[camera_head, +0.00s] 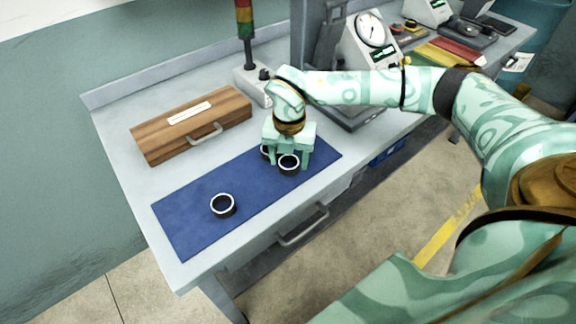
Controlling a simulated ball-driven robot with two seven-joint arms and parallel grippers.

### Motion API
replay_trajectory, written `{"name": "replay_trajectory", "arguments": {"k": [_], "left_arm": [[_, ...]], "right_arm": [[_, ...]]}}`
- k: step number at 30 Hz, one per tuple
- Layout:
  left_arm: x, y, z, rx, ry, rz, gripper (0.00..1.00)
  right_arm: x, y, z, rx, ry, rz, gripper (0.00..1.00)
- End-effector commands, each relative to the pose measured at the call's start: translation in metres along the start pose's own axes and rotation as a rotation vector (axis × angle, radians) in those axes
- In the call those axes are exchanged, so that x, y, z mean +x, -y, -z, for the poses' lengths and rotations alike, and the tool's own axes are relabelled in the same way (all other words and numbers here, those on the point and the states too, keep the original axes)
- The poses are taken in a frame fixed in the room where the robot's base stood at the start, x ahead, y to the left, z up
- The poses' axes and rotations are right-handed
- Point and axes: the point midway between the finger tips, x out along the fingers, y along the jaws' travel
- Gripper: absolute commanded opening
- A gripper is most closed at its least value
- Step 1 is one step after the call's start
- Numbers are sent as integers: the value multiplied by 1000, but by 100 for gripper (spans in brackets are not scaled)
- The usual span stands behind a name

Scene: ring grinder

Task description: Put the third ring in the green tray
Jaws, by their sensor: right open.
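A dark ring with a pale rim (223,205) lies by itself on the left part of the blue mat (185,222). A second dark ring (289,164) is on the mat's right part, right at my right gripper (289,160). A third ring (265,152) is partly hidden behind the gripper's left finger. My right gripper is open and points down over the mat, its fingers around or just behind the second ring; I cannot tell which. I cannot clearly make out a green tray. My left gripper is not in view.
A wooden case (192,125) with a handle stands behind the mat. A signal light (246,40) and a grey machine (318,45) are at the back. A dial gauge (371,30) and red and yellow-green flat items (448,52) are further right. The bench's left end is clear.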

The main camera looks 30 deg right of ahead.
Motion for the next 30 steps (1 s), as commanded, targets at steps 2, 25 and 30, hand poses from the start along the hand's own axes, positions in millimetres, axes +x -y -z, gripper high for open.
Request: {"name": "replay_trajectory", "arguments": {"k": [2, 25, 30], "left_arm": [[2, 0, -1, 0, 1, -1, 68], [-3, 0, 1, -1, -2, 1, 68], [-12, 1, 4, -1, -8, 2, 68]], "right_arm": [[6, 0, 0, -1, 0, -1, 58], [-10, -1, -1, 0, 3, -4, 21], [-41, 8, -3, 1, 4, -5, 21]]}}
